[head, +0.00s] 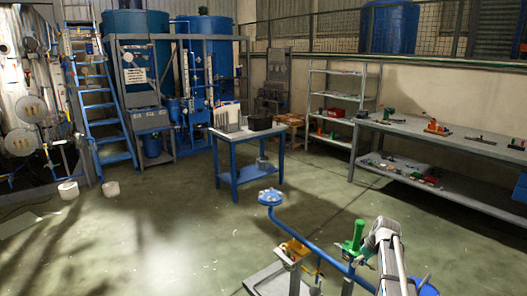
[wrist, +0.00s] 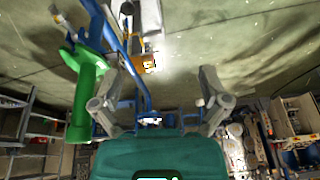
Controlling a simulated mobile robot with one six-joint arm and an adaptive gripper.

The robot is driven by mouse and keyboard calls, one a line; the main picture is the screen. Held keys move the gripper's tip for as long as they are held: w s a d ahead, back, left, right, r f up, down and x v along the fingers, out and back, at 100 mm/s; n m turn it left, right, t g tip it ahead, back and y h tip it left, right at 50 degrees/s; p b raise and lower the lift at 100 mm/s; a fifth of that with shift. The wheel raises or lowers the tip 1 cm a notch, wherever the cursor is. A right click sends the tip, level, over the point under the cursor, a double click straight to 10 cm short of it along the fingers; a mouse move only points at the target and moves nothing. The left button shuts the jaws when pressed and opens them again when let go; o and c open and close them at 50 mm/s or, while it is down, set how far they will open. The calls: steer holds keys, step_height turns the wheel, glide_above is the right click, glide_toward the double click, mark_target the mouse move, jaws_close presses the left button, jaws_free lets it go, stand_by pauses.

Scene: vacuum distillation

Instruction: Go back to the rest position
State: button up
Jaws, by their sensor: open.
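My gripper (wrist: 160,80) is open in the wrist view. Its two grey fingers are spread wide and nothing is held between them. A green valve handle (wrist: 86,92) stands just left of the left finger, apart from the jaws. The same green handle (head: 354,240) shows in the head view, beside a grey-white part of my arm at the lower right. My fingers cannot be made out in the head view.
A blue pipe (head: 318,243) with a round flange (head: 271,197) and a yellow-orange valve part (head: 294,249) are close by. A blue table (head: 246,175) stands beyond, a long grey workbench (head: 455,140) at right.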

steer(key=s+a+r+m+g+h+p, duration=0.2)
steer(key=s+a+m, duration=0.4)
steer(key=s+a, duration=1.2)
steer(key=s+p, duration=0.1)
steer(key=s, duration=0.3)
steer(key=shift+a+r+g+h, duration=0.2)
steer(key=shift+r+g+h, duration=0.1)
steer(key=shift+g, duration=0.1)
steer(key=shift+s, duration=0.1)
